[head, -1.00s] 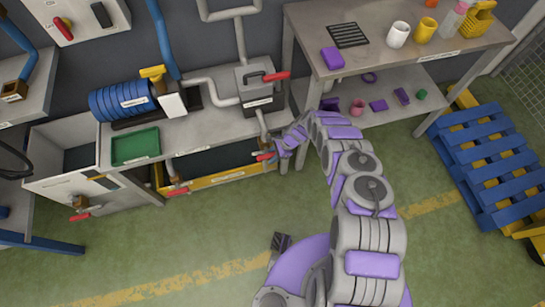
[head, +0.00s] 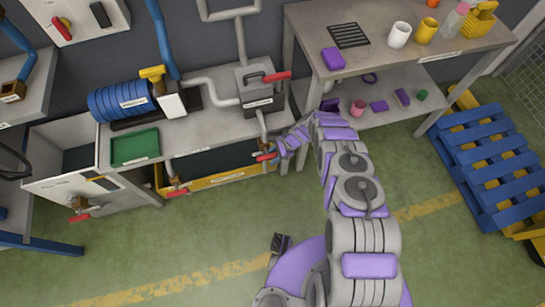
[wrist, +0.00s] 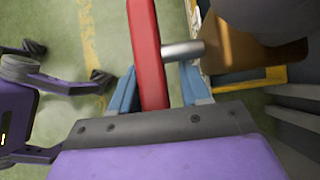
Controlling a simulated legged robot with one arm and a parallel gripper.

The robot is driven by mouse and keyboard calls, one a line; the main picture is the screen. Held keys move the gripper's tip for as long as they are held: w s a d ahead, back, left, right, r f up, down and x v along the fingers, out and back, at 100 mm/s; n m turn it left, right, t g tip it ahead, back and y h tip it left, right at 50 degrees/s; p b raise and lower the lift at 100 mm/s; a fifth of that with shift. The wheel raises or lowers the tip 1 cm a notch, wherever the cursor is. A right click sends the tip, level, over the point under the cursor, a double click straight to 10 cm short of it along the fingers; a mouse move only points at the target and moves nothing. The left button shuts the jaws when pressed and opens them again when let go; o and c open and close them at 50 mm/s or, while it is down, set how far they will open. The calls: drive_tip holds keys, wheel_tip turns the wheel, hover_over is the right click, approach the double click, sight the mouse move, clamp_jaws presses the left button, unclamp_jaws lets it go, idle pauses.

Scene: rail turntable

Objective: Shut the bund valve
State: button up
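My gripper (head: 274,152) is at the red-handled valve by the right end of the yellow bund (head: 222,176). In the wrist view my gripper (wrist: 160,92) has its blue fingers apart, with a red lever (wrist: 147,50) between them. The lever is near the left finger, and a gap shows on the right. A metal stem (wrist: 183,50) and brass body (wrist: 245,50) are to its right. In the head view the lever's red end (head: 265,157) shows beside the fingers. Another red-handled valve (head: 177,192) is at the bund's front left. I cannot read which is the bund valve.
A grey tank (head: 70,180) with a red-handled valve (head: 79,217) stands left. A grey box (head: 260,90) with a red lever (head: 277,77) is on the bench above. A workbench (head: 375,65) and blue pallet (head: 490,160) are right. The green floor in front is clear.

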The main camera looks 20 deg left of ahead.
drive_tip(key=shift+o, duration=0.2)
drive_tip(key=shift+s, duration=0.15)
drive_tip(key=shift+r, duration=0.1)
drive_tip(key=shift+r, duration=0.15)
drive_tip(key=p+v, duration=0.4)
drive_tip(key=v, duration=1.3)
